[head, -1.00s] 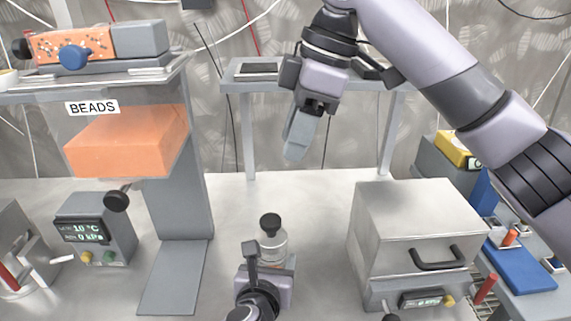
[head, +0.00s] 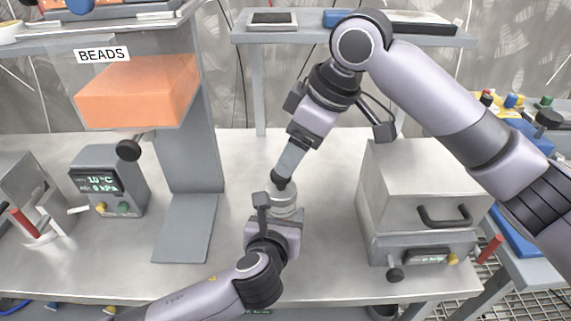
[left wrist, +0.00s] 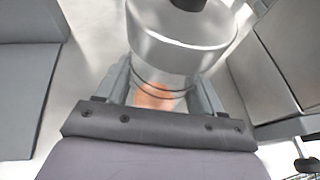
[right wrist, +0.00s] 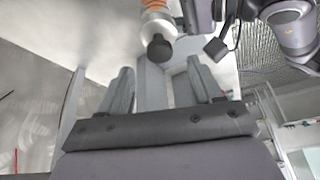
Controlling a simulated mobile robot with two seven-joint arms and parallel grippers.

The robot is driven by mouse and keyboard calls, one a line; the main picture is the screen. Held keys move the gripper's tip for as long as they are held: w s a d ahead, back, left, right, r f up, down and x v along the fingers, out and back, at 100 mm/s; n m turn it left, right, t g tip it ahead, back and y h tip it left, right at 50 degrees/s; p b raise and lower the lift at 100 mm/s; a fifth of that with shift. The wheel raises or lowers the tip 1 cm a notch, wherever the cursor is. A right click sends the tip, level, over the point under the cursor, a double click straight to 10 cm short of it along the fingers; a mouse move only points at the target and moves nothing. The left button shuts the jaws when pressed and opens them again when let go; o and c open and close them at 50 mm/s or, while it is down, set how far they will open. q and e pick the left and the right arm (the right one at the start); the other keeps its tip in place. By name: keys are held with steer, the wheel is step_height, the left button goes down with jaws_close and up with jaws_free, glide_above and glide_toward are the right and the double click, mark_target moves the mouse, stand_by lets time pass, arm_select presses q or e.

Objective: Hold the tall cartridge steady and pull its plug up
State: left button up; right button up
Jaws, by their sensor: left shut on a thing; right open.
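The tall cartridge (head: 284,207) stands upright on the bench, a pale metal cylinder with a black-knobbed plug (head: 279,183) on top. My left gripper (head: 277,220) is shut on the cartridge's body from the front. In the left wrist view the fingers flank the cartridge (left wrist: 180,52) below its wide top, with an orange patch between them. My right gripper (head: 283,172) is open, pointing down just above the plug. In the right wrist view the black knob (right wrist: 160,48) lies just beyond and between the open fingertips. Contact cannot be told.
A steel box with a handle (head: 420,185) stands close on the right. The BEADS hopper (head: 140,90) and its grey stand are on the left, beside a small display unit (head: 108,182). A raised shelf (head: 350,38) is behind. The bench between stand and box is mostly clear.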

mark_target(281, 183)
steer(key=x, duration=0.5)
